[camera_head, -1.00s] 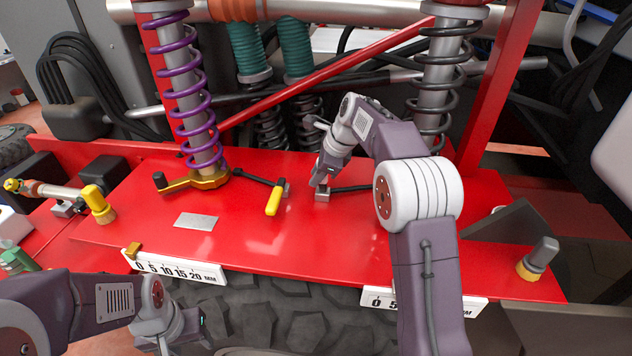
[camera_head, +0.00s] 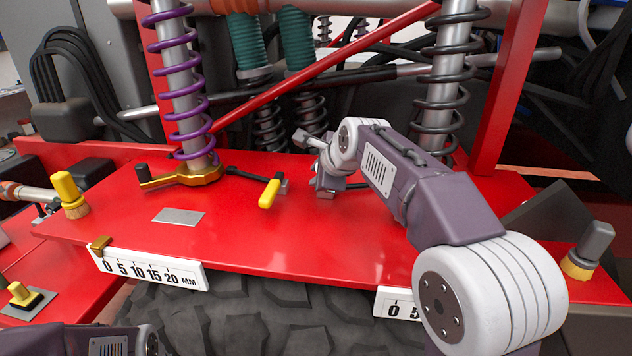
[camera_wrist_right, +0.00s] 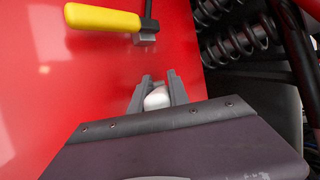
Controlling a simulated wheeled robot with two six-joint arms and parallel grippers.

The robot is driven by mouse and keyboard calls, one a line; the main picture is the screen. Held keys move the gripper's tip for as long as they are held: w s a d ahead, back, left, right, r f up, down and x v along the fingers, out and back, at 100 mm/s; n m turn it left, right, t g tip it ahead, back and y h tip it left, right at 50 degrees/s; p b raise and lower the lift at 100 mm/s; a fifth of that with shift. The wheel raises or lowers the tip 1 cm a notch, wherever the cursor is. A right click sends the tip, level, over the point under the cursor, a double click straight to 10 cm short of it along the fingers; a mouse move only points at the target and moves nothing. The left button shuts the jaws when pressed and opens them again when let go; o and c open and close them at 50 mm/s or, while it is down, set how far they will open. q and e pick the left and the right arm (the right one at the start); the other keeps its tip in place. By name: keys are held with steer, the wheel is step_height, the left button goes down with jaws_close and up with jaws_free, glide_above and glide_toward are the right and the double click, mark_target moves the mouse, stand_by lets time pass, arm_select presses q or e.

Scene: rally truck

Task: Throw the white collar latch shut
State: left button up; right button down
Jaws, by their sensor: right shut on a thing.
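The white collar latch shows in the right wrist view as a rounded white handle (camera_wrist_right: 157,98) between my fingertips. My right gripper (camera_wrist_right: 158,92) is shut on it. In the head view my right gripper (camera_head: 325,178) is low over the red deck, left of the black coil spring. The gripper hides most of the latch there; a small grey block and part of a dark rod show beside it. My left arm enters at the bottom left, with its gripper out of the picture.
A yellow-handled latch (camera_head: 269,193) lies to the left, also in the right wrist view (camera_wrist_right: 102,18). A gold collar (camera_head: 187,177) sits under the purple spring (camera_head: 180,85).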

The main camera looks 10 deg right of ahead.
steer(key=shift+f, duration=0.3)
steer(key=c, duration=1.4)
jaws_free()
steer(key=shift+s, duration=0.1)
steer(key=shift+o, duration=0.8)
steer(key=shift+d, duration=0.15)
steer(key=shift+d+r, duration=0.1)
steer(key=shift+d, duration=0.1)
steer(key=shift+s+a+r, duration=0.1)
steer(key=shift+s+r, duration=0.1)
steer(key=shift+r, duration=0.15)
steer(key=v, duration=0.8)
steer(key=shift+b, duration=0.35)
